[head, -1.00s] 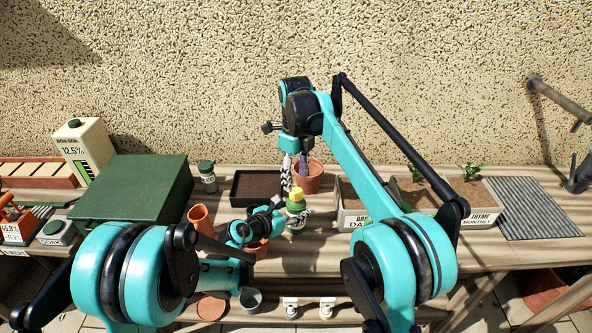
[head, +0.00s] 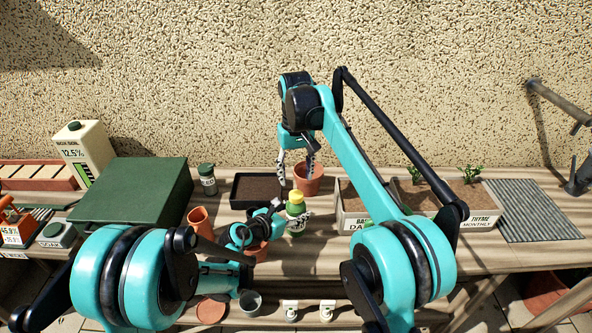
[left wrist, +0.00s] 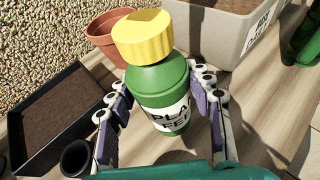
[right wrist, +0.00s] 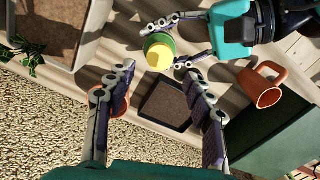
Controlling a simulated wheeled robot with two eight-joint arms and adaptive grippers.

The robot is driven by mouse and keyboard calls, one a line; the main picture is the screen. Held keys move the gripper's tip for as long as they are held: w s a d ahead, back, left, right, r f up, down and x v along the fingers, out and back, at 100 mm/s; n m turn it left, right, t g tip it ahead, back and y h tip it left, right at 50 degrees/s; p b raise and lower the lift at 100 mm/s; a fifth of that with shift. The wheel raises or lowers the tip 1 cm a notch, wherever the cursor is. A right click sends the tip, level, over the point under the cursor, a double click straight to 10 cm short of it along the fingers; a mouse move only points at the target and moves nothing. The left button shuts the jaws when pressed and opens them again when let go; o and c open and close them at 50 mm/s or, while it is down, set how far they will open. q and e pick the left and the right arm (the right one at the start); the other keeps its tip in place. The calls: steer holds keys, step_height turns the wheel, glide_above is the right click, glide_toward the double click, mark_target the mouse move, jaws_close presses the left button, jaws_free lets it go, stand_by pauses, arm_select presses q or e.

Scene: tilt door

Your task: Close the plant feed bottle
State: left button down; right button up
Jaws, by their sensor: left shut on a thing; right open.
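The plant feed bottle (head: 297,222) is green with a white label and stands upright on the bench. Its yellow cap (left wrist: 141,37) sits on top of the neck; I cannot tell how tight it is. My left gripper (left wrist: 160,88) is shut on the bottle's body from the sides, below the cap. The bottle (right wrist: 156,41) also shows between the left fingers in the right wrist view. My right gripper (head: 296,168) is open and empty, pointing down above and behind the bottle. In the right wrist view its fingers (right wrist: 158,72) are spread, with the cap beyond their tips.
A black soil tray (head: 240,204) lies behind and left of the bottle, with a terracotta pot (head: 312,183) behind it. A planter box (head: 350,220) stands close on the right. A green box (head: 135,190) and a small dark jar (head: 207,180) are at left.

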mark_target(296, 194)
steer(key=n, duration=0.5)
steer(key=shift+r, duration=0.15)
steer(key=n, duration=0.5)
steer(key=shift+r, duration=0.15)
steer(key=n, duration=0.4)
steer(key=shift+r, duration=0.15)
steer(key=n, duration=0.5)
steer(key=shift+r, duration=0.1)
steer(key=shift+f, duration=4)
